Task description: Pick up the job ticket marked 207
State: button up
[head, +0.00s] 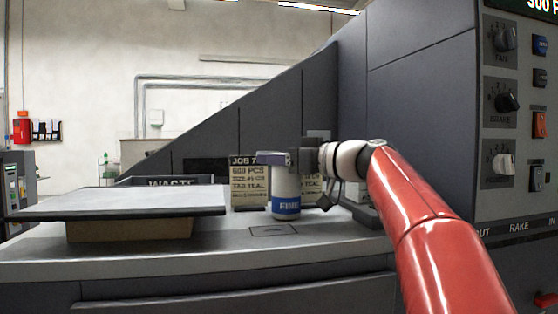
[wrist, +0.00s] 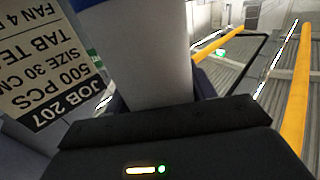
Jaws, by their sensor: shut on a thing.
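The job ticket marked 207 (wrist: 45,75) shows upside down at the left of the wrist view, beside the held bottle and apart from my jaws. In the head view, a tan ticket (head: 312,188) stands right of the bottle, its number hidden by the bottle and my gripper. My gripper (head: 274,158) is shut on the upper part of a white bottle (head: 286,186) with a blue label band. The bottle is upright at the counter; I cannot tell if it is lifted. It fills the middle of the wrist view (wrist: 145,50).
Another tan ticket (head: 243,183), beginning "JOB 7", stands behind the bottle to the left. A flat grey board (head: 120,202) lies on a box at left, with a WASTE bin (head: 172,182) behind. A control panel (head: 515,120) rises at right. The front counter (head: 200,246) is mostly clear.

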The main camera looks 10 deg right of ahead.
jog(key=shift+f+b, duration=0.25)
jog(key=shift+b, duration=0.05)
jog(key=o, duration=1.3)
jog(key=shift+r, duration=0.1)
